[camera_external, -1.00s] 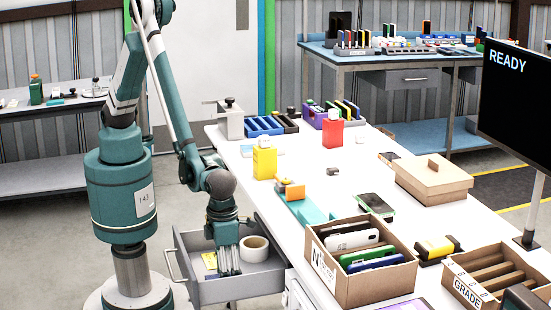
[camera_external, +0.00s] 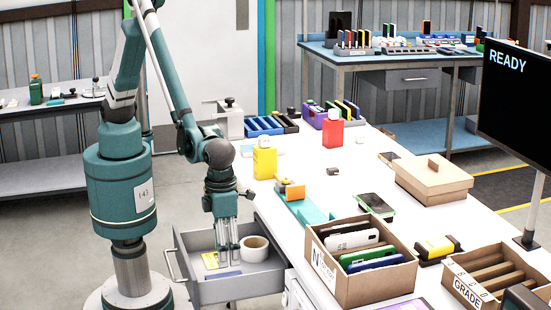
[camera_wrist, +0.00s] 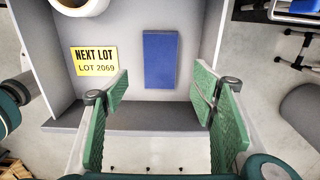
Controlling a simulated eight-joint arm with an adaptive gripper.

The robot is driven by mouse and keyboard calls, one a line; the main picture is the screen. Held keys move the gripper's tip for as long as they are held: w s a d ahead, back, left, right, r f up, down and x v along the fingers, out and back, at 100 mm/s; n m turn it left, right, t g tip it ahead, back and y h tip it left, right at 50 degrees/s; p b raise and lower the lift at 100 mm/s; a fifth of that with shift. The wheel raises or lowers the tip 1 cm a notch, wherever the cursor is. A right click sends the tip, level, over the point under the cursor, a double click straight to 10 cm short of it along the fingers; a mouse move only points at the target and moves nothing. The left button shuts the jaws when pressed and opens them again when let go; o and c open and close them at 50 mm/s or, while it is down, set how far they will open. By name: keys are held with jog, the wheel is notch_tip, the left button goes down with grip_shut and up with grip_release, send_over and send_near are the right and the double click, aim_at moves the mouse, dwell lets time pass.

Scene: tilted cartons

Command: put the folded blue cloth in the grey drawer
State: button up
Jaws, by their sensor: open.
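The folded blue cloth (camera_wrist: 160,60) lies flat on the floor of the open grey drawer (camera_wrist: 115,117), to the right of a yellow card in the wrist view. In the outside view a blue strip of the cloth (camera_external: 223,274) shows inside the drawer (camera_external: 245,289), near its front wall. My gripper (camera_external: 228,243) is above the drawer with its fingers pointing down. In the wrist view the green finger pads of my gripper (camera_wrist: 158,85) are wide apart, with nothing between them. The cloth is clear of both fingers.
The drawer also holds a yellow card (camera_wrist: 96,60) reading NEXT LOT and a roll of tape (camera_external: 255,246). The white table (camera_external: 300,170) beside it carries a yellow bottle (camera_external: 264,162), a teal tray (camera_external: 301,209) and a carton of upright items (camera_external: 372,284).

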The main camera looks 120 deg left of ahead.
jog(key=shift+r, duration=1.75)
jog(key=s+a+r+n+t, duration=0.2)
jog(key=s+a+r+n, duration=0.35)
jog(key=a+r, duration=0.5)
jog(key=s+a+r+n+t, duration=0.1)
jog(key=s+a+r+n, duration=0.3)
jog(key=a+r+n, duration=0.5)
jog(key=s+a+r+n+t, duration=0.2)
jog(key=s+a+r+n, duration=0.1)
jog(key=s+a+n, duration=0.3)
jog(key=s+a+r+n+t, duration=0.2)
jog(key=s+a+n, duration=0.4)
jog(key=s+a, duration=0.5)
jog(key=shift+s+a+r, duration=0.25)
jog(key=shift+s+r, duration=0.2)
jog(key=shift+s, duration=1.4)
